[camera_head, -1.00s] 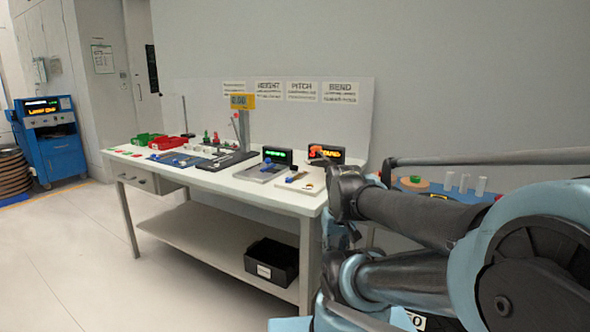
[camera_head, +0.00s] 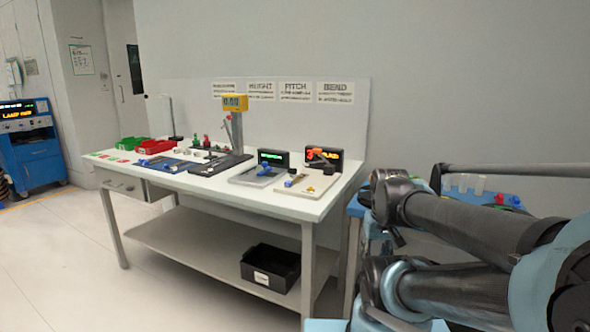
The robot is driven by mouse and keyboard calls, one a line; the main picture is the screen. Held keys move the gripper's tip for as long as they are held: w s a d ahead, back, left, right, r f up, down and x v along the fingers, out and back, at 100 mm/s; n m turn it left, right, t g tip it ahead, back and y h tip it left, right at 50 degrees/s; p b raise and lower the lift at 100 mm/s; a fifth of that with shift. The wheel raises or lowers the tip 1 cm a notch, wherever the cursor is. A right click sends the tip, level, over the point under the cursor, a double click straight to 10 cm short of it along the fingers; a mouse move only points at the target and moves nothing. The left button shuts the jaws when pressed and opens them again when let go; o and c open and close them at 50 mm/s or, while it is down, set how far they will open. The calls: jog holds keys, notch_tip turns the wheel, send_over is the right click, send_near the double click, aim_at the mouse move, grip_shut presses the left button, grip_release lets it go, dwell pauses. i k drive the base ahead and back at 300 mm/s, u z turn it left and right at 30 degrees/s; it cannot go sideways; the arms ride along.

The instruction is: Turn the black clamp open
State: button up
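No black clamp can be told apart for certain at this distance. The white workbench (camera_head: 262,203) carries several small fixtures. A dark plate with an upright gauge stand (camera_head: 236,132) and a yellow display (camera_head: 235,102) is near the middle. Right of it are a grey plate with a blue part (camera_head: 263,169) and a pale board (camera_head: 318,183) with blue, orange and black parts. My arm fills the right side, folded, with dark and light-blue links. My gripper cannot be made out, so its opening is hidden.
Green (camera_head: 132,143) and red (camera_head: 155,146) bins stand at the bench's left. A black bin (camera_head: 270,270) sits on the lower shelf (camera_head: 205,250). A blue cabinet (camera_head: 38,160) is at far left. Another blue surface with small parts is partly behind my arm. Floor before the bench is clear.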

aim_at(293, 172)
jog(key=k, duration=1.15)
jog(key=u, duration=0.4)
jog(key=i, duration=0.95)
